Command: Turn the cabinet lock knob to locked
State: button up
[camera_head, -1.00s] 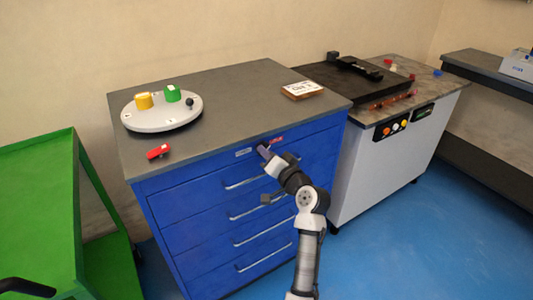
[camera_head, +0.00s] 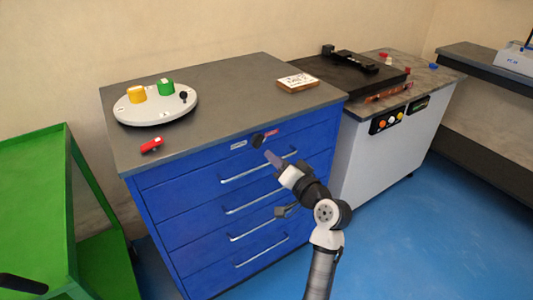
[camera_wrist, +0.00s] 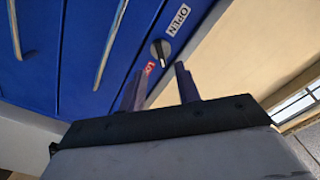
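The cabinet lock knob (camera_head: 257,140) is a small dark knob on the top front edge of the blue cabinet (camera_head: 232,190). In the wrist view the knob (camera_wrist: 160,51) shows a round grey face with a dark grip bar. It sits between a white OPEN label (camera_wrist: 178,19) and a red label (camera_wrist: 149,67) partly hidden by a finger. I cannot tell which label the bar marks. My gripper (camera_head: 269,157) is just below and right of the knob. In the wrist view my gripper (camera_wrist: 160,84) has its fingers apart, with nothing between them, short of the knob.
Drawer handles (camera_head: 255,171) run across the cabinet front. A grey turntable (camera_head: 155,106), a red block (camera_head: 151,145) and a sign (camera_head: 298,82) are on the cabinet top. The white bender machine (camera_head: 387,146) stands right, a green cart (camera_head: 35,205) left. Blue floor lies in front.

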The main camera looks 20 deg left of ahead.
jog(key=v, duration=0.6)
jog(key=shift+b, duration=0.35)
